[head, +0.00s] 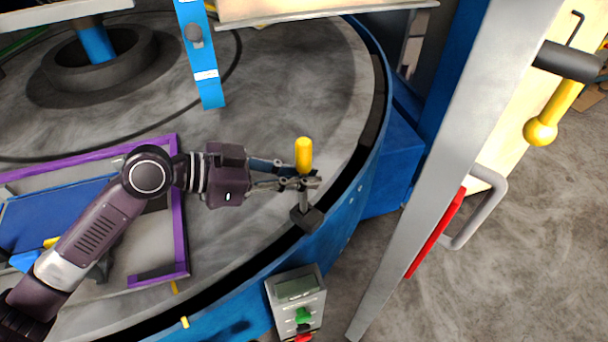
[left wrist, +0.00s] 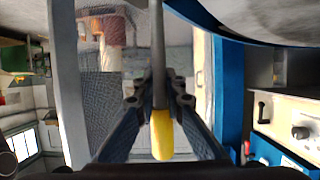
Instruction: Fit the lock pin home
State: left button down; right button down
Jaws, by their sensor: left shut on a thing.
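The lock pin (head: 304,153) has a yellow handle and a thin grey shaft and stands roughly upright near the rim of the round grey table. My left gripper (head: 300,182) reaches in from the left and is shut on the pin just below the yellow handle. The pin also shows between the fingers in the left wrist view (left wrist: 161,135). A small dark block (head: 307,218) sits at the table's edge directly below the shaft. The shaft's lower end meets the block in the picture; how deep it goes I cannot tell. My right gripper is not in view.
The round grey table (head: 265,90) has a blue outer wall. A purple-edged frame (head: 182,225) lies on it under my left arm. A control box (head: 297,295) with green and red buttons stands at the front. A grey post (head: 445,160) rises on the right.

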aim_at(302, 193)
pick_arm(q)
jog(key=shift+f+b, duration=1.15)
jog(key=shift+f, duration=0.15)
jog(key=shift+s+d+f+b, duration=0.2)
jog(key=shift+s+f+b, duration=0.05)
jog(key=shift+f+b, duration=0.25)
jog(key=shift+s+f, duration=0.15)
jog(key=shift+f, duration=0.1)
jog(key=c, duration=1.9)
grip_release()
jog(key=shift+r, duration=0.1)
jog(key=shift+c, duration=0.2)
jog(key=shift+a+r, duration=0.1)
jog(key=shift+a, duration=0.15)
jog(key=v, duration=0.7)
jog(key=shift+a, duration=0.25)
jog(key=shift+s+r, duration=0.1)
jog(key=shift+r, duration=0.15)
